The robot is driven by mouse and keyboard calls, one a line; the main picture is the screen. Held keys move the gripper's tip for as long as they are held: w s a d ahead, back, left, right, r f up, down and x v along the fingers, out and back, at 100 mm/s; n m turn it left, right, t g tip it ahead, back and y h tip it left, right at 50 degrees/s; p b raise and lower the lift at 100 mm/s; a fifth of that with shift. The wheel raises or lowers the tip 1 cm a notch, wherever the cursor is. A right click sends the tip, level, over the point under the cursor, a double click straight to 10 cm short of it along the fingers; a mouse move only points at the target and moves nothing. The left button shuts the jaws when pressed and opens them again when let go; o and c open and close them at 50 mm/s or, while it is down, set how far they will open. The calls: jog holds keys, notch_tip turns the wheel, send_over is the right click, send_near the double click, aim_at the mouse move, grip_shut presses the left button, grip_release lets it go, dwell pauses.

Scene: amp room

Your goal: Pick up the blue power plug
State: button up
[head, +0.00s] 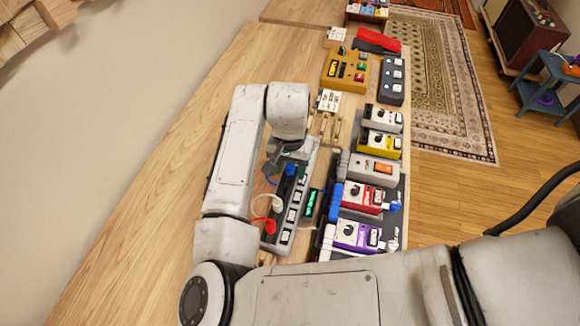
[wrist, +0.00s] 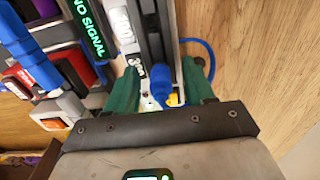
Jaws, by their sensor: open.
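The blue power plug (head: 291,170) stands in the far end of the grey power strip (head: 274,243) on the wooden table. In the wrist view the blue plug (wrist: 162,84) shows between the two green fingers of my gripper (wrist: 161,68), with a blue cord looping off to the right. My gripper is open, with one finger on each side of the plug and strip. I cannot tell whether either finger touches the plug. In the head view my gripper (head: 290,152) is over the strip's far end, its fingers largely hidden by the wrist.
A red plug (head: 264,226) and a white plug (head: 277,204) sit farther down the strip. A green-lit display (head: 311,205) and a row of pedals, including a red one (head: 364,196), stand close on the right. The table's left side (head: 140,200) is clear.

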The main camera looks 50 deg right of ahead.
grip_shut()
dwell(0.3)
jog(key=shift+r, duration=0.1)
